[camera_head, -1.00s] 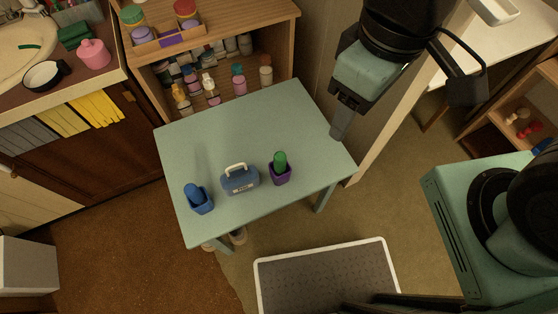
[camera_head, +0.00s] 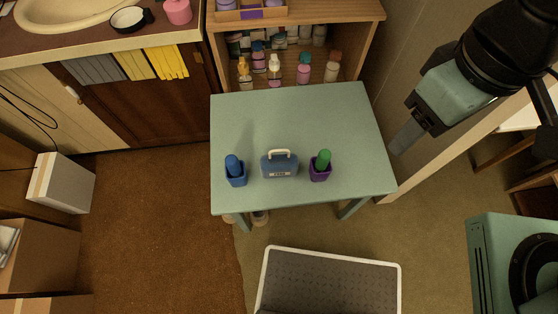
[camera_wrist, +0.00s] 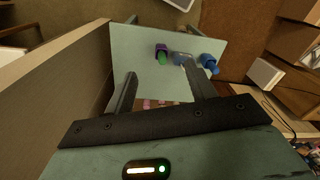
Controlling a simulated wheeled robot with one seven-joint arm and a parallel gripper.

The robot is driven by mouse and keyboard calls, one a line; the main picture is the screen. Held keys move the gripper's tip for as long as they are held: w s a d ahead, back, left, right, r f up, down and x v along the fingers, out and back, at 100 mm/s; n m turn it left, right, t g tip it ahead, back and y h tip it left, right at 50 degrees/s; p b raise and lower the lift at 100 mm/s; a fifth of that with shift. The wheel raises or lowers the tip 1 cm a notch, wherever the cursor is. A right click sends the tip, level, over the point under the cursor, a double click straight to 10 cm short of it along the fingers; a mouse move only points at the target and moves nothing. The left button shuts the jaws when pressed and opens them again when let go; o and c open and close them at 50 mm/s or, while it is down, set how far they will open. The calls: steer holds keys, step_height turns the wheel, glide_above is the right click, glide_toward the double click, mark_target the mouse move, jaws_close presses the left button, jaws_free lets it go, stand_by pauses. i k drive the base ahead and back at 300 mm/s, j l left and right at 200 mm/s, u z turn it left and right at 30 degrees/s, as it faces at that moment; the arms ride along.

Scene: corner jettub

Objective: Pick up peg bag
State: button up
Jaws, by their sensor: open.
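The peg bag (camera_head: 280,166) is a small blue bag with a cream handle and a pale label. It stands upright on the green table (camera_head: 290,115), between a blue cup holding a blue item (camera_head: 236,174) and a purple cup holding a green item (camera_head: 320,168). My gripper (camera_head: 400,145) is at the right of the table in the head view, above and apart from the bag. In the wrist view its two fingers (camera_wrist: 158,85) are spread with nothing between them, and the bag (camera_wrist: 181,58) is partly hidden behind one finger.
A wooden shelf (camera_head: 292,52) with several bottles stands behind the table. A wall panel (camera_head: 425,110) rises on the right, close to my arm. A grey mat with a white rim (camera_head: 330,285) lies on the floor in front. A white box (camera_head: 62,183) stands at the left.

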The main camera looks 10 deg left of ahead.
mark_target(281, 165)
steer(key=j+z, duration=0.15)
steer(key=z, duration=0.2)
steer(key=k+j+z, duration=0.1)
steer(key=z, duration=0.25)
steer(key=k+j+z, duration=0.5)
steer(key=k+j, duration=0.4)
steer(key=j, duration=0.15)
steer(key=k+j, duration=0.4)
